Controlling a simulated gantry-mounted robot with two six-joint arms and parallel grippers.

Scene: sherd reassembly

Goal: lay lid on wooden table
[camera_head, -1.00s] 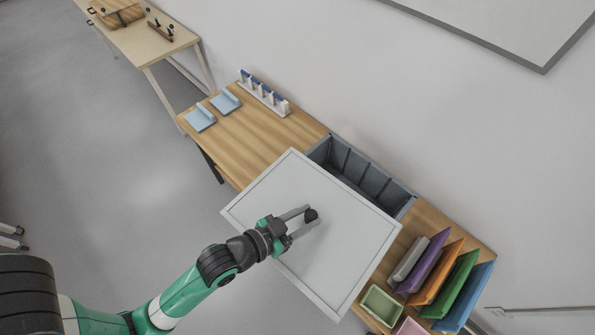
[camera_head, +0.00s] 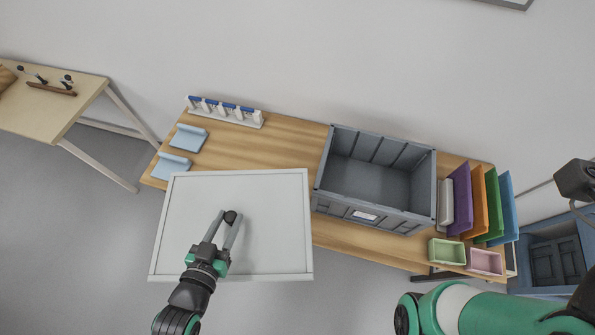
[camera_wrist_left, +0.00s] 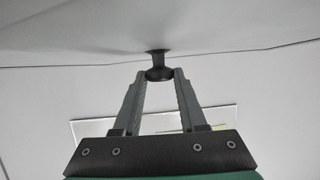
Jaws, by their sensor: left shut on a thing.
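The lid (camera_head: 270,225) is a flat, pale grey rectangular panel with a raised rim and a dark round knob (camera_head: 231,214) in its middle. My left gripper (camera_head: 229,221) is shut on the knob and holds the lid. The lid overlaps the front left part of the wooden table (camera_head: 265,143) in the head view and reaches past its front edge. Whether it touches the table cannot be told. In the left wrist view the knob (camera_wrist_left: 158,66) sits between the fingertips, under the lid (camera_wrist_left: 90,28). My right arm enters at the right; its gripper is not visible.
An open, empty-looking grey crate (camera_head: 375,195) stands on the table right of the lid. Colored panels (camera_head: 475,203) and green (camera_head: 446,251) and pink (camera_head: 486,262) trays are farther right. Blue pieces (camera_head: 188,138) and a white rack (camera_head: 225,111) are at the back left. Bare wood lies between.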

